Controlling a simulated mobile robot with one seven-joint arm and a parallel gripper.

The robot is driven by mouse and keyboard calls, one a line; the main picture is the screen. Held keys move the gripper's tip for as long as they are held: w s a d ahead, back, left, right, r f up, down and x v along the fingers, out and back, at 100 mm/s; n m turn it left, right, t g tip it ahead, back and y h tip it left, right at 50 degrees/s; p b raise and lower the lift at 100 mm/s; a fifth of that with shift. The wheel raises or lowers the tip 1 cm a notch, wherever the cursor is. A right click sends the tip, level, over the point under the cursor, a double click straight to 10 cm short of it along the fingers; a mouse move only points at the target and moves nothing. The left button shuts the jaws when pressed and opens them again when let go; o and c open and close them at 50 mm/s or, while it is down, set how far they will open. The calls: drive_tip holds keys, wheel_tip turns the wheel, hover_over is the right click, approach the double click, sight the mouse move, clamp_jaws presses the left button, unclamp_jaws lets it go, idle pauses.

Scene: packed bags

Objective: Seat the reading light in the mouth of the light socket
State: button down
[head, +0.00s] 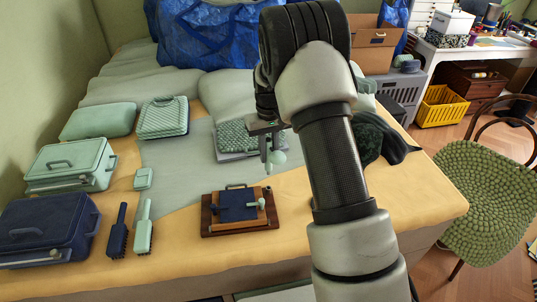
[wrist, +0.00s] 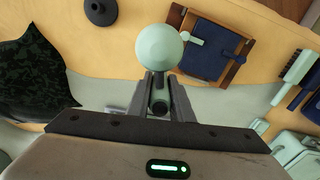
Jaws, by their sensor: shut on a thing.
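My gripper (head: 268,150) is shut on the reading light (head: 275,158), a mint-green ball on a stem, held above the bed. In the wrist view, the ball (wrist: 159,46) stands out past the fingertips (wrist: 160,92), and its dark lower end shows between the fingers. A dark round base with a small raised mouth (wrist: 100,8), which looks like the light socket, sits on the yellow cover at the wrist view's top edge, partly cut off. It is apart from the light. In the head view I cannot see it; my arm may hide it.
A wooden board (head: 212,224) with a navy pad and small mint peg lies near the bed's front. Two brushes (head: 118,232), mint cases (head: 70,165) and a navy case (head: 48,225) are at left. A dark green bag (head: 378,135) lies behind my arm.

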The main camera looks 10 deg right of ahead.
sight(269, 174)
drive_tip(key=shift+f, duration=0.1)
drive_tip(key=shift+f+b, duration=1.65)
drive_tip(key=shift+f, duration=1.2)
drive_tip(key=shift+f+b, duration=1.1)
drive_tip(key=shift+f, duration=0.75)
drive_tip(key=c, duration=1.5)
unclamp_jaws()
wheel_tip(269, 174, up, 18)
drive_tip(key=p, duration=0.2)
drive_tip(key=shift+f+p, duration=0.25)
drive_tip(key=shift+p, duration=0.15)
